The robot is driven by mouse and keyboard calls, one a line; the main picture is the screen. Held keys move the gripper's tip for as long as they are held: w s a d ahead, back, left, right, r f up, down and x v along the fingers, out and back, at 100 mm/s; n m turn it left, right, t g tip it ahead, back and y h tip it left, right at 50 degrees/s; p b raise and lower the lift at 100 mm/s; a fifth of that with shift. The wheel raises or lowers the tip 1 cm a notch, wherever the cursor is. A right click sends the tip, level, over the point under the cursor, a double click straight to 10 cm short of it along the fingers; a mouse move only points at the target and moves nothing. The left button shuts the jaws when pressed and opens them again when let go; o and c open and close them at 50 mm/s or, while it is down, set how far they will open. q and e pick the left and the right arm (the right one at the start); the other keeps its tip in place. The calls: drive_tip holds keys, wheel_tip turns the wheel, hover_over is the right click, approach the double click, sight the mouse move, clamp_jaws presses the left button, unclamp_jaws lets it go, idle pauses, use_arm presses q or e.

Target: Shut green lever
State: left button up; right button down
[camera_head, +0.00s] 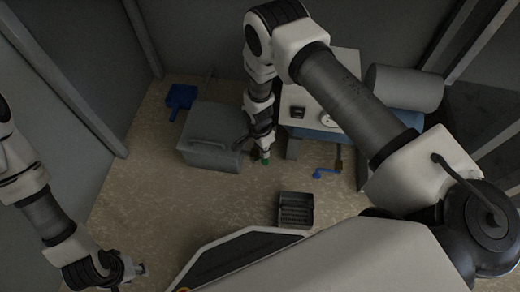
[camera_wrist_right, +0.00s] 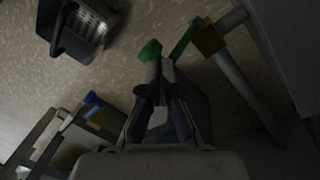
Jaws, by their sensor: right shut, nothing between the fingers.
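The green lever (camera_wrist_right: 182,43) shows in the right wrist view beside a brass-coloured valve body on a grey pipe. Its rounded green end (camera_wrist_right: 150,51) lies just beyond my fingertips, which hide part of the lever. In the head view only a small bit of green (camera_head: 265,162) shows under the gripper. My right gripper (camera_wrist_right: 160,72) is shut and empty, pointing down at the lever; I cannot tell if it touches. It also shows in the head view (camera_head: 264,155). My left gripper (camera_head: 140,269) is at the lower left, far from the lever; its jaw state is unclear.
A blue lever (camera_head: 325,173) on another brass-coloured valve is to the right. A grey box (camera_head: 208,150) stands left of my right gripper. A dark ribbed tray (camera_head: 295,211) lies on the floor. A panel table and grey cylinder (camera_head: 405,90) are behind. Floor at left is free.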

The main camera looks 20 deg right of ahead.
drive_tip(key=shift+s+d+f, duration=0.1)
drive_tip(key=shift+d, duration=0.05)
idle(0.5)
drive_tip(key=shift+w+a+b, duration=0.4)
drive_tip(key=shift+w+a, duration=0.1)
drive_tip(key=shift+a, duration=0.2)
wheel_tip(320, 180, up, 12)
hover_over(257, 158)
drive_tip(key=shift+f, duration=0.1)
